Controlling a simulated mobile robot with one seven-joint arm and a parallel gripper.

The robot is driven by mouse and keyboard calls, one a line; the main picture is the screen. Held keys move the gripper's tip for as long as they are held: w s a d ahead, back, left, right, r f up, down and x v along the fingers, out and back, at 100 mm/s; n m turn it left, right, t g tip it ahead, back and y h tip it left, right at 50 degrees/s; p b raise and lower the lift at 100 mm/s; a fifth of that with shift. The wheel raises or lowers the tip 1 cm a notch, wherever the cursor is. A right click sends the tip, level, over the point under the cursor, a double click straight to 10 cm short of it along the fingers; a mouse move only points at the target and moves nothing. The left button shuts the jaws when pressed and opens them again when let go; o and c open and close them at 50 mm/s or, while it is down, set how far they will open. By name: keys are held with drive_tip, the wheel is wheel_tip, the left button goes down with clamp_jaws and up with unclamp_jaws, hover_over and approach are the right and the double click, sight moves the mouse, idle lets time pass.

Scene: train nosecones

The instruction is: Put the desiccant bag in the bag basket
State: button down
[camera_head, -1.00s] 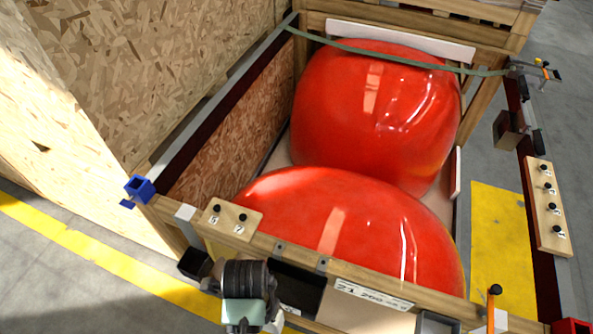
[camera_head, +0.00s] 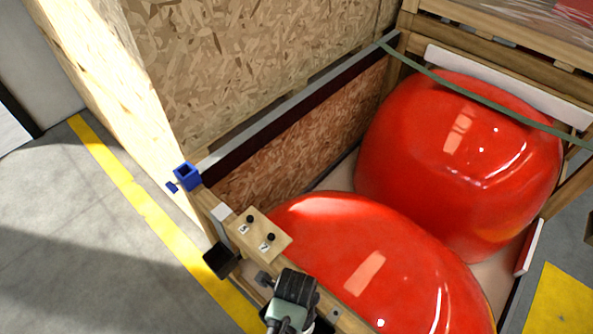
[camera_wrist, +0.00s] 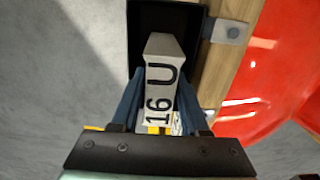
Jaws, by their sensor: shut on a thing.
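The desiccant bag (camera_wrist: 160,88) is a pale grey-white block marked "16 U" in the wrist view. My gripper (camera_wrist: 159,92) is shut on it, with a dark blue finger on each side. The bag's far end overlaps the black, open bag basket (camera_wrist: 191,18) in the picture; I cannot tell whether it is above the opening or inside. A black box that looks like this basket (camera_head: 220,260) hangs outside the crate's front rail in the head view. My wrist is beside it to the right; the fingers and bag are hidden there.
Two red nosecones (camera_head: 370,262) (camera_head: 458,165) fill the wooden crate. A wooden block with two black knobs (camera_head: 258,236) sits on the front rail. A blue clip (camera_head: 187,176) is at the corner.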

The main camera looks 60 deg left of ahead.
drive_tip(key=shift+w+f, duration=0.1)
drive_tip(key=shift+f, duration=1.9)
drive_tip(key=shift+f, duration=0.1)
drive_tip(key=shift+c, duration=2)
unclamp_jaws()
